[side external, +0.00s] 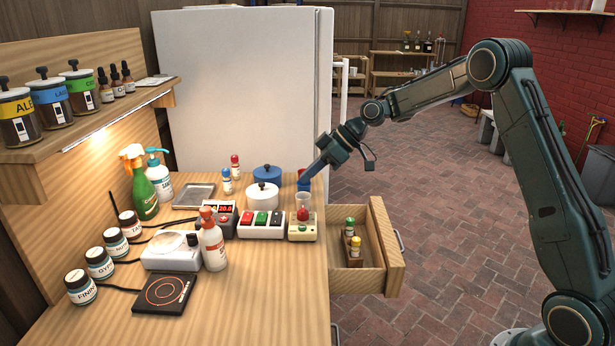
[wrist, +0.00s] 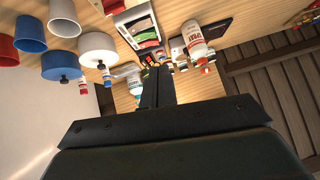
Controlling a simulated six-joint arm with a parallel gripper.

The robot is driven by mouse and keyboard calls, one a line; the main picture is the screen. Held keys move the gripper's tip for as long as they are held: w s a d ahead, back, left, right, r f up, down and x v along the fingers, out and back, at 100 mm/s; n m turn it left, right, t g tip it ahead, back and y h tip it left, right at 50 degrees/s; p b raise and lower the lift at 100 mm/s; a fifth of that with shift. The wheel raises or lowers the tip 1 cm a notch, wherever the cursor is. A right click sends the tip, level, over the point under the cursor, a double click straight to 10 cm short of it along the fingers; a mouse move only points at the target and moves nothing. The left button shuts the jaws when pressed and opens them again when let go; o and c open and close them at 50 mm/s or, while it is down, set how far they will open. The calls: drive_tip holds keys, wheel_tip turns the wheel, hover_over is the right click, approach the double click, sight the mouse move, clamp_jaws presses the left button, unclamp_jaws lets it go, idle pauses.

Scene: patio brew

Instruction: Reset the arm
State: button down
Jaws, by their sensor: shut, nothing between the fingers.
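My gripper (wrist: 157,72) is shut and empty, its two dark fingers together in the wrist view. In the side view my gripper (side external: 311,168) hangs above the right edge of the wooden bench (side external: 240,305), near the cups, and its fingertips are hard to make out. A red cup (wrist: 5,50), a blue cup (wrist: 30,33) and a white cup (wrist: 64,18) stand off to one side of the fingers in the wrist view.
A white lidded pot (side external: 262,197) and a blue pot (side external: 267,175) stand left of my gripper. A switch box (side external: 262,224) and several bottles crowd the bench. An open drawer (side external: 388,245) with small bottles sticks out at right. Brick floor (side external: 450,230) is free beyond.

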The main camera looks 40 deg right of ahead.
drive_tip(key=s+a+r+m+h, duration=0.25)
drive_tip(key=s+r, duration=0.35)
drive_tip(key=s, duration=0.3)
drive_tip(key=s+a+r+m+h, duration=0.1)
drive_tip(key=s+a+r+h, duration=0.15)
drive_tip(key=s+r, duration=0.4)
drive_tip(key=s+f+m+h, duration=0.1)
drive_tip(key=s+m, duration=0.1)
drive_tip(key=s, duration=0.9)
drive_tip(key=s+d+f+m+h, duration=0.1)
drive_tip(key=s+f+m, duration=0.1)
drive_tip(key=s, duration=1)
drive_tip(key=shift+d+f+m, duration=0.25)
drive_tip(key=shift+d+m, duration=0.05)
drive_tip(key=shift+m, duration=0.15)
